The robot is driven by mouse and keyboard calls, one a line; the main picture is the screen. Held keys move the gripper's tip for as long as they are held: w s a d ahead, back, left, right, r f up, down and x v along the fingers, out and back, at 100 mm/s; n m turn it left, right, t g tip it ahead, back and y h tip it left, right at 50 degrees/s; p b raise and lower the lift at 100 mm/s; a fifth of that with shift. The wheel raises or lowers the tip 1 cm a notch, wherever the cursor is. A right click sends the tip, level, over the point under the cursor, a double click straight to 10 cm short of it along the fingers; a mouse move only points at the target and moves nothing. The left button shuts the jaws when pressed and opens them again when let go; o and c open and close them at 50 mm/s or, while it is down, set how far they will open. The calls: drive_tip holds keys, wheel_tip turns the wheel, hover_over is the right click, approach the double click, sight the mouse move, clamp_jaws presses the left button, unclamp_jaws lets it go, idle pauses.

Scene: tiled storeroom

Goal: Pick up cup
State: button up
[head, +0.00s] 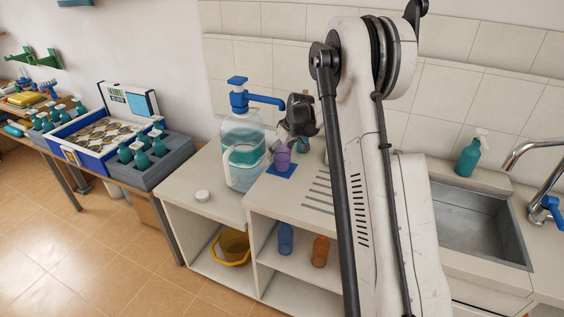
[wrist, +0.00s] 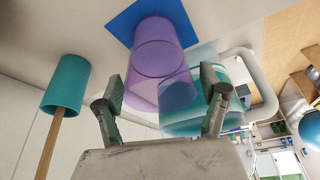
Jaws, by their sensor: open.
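A translucent purple cup (head: 282,158) stands on a small blue mat (head: 289,174) on the counter, beside the large water jug. In the wrist view the cup (wrist: 161,55) appears between the two fingers of my gripper (wrist: 164,92), with the blue mat (wrist: 122,22) behind its base. My gripper is open and empty, with a finger to either side of the cup in the picture. I cannot tell whether either finger touches it. In the head view my arm's end is close to the cup, and the fingers are hard to make out.
The clear water jug (head: 243,150) with a blue pump (head: 240,98) stands just left of the cup. In the wrist view a teal holder (wrist: 66,84) with a wooden handle is at left. A sink (head: 478,232) lies right. A white lid (head: 202,196) sits on otherwise clear counter at front left.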

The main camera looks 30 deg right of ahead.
drive_tip(key=shift+w+f, duration=0.25)
drive_tip(key=shift+f, duration=0.45)
drive_tip(key=c, duration=1.6)
drive_tip(key=shift+o, duration=0.2)
drive_tip(key=shift+r, duration=0.15)
